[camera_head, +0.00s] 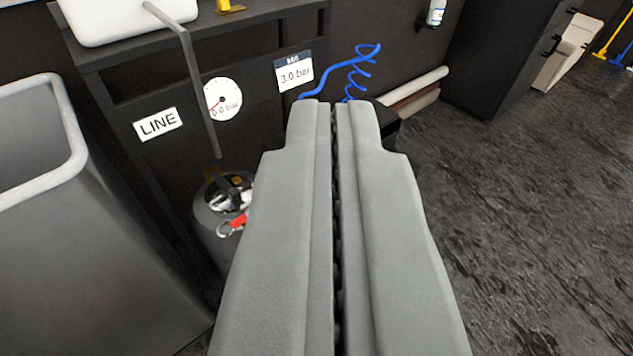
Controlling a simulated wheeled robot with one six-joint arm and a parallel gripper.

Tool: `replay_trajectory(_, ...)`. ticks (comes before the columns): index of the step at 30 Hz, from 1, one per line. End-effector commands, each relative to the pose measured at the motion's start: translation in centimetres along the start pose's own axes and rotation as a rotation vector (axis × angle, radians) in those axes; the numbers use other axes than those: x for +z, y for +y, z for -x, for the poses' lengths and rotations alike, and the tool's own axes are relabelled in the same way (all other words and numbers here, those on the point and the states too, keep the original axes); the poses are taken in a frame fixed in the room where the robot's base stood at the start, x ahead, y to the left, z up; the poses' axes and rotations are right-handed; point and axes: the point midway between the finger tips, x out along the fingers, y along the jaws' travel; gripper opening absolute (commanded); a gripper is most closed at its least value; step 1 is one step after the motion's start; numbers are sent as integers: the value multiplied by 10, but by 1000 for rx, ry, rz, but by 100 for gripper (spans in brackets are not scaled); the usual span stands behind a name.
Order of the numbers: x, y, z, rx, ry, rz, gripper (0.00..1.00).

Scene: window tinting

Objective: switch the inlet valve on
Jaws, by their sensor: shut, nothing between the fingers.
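My gripper (334,106) is shut and empty, with its two grey fingers pressed together in the middle of the view. No part is labelled as the inlet valve, so I cannot tell which one it is. A dark pressure tank (212,228) stands low behind the left finger, partly hidden by it. On its top are metal fittings and a red tag or handle (238,221) with a ring. A round white gauge (223,99) above it reads 0.0 bar. A small display (294,72) reads 3.0 bar. A plate (158,124) reads LINE.
A grey bin (75,250) fills the left side. A grey pipe (195,85) runs down before the dark bench (105,95). A yellow part (228,6) is cut off at the top. A blue coiled hose (358,70) hangs beyond my fingertips. The floor at right is clear.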

Motion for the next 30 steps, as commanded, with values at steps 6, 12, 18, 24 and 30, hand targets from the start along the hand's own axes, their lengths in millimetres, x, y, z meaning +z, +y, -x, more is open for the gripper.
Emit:
replay_trajectory(6,19,-4,-50,-11,-98,61,0)
replay_trajectory(12,40,-10,-93,-23,-185,120,0)
replay_trajectory(18,64,-15,-135,-38,-268,180,0)
replay_trajectory(24,91,-21,-175,-55,-352,240,0)
replay_trajectory(30,122,-29,-213,-76,-433,302,0)
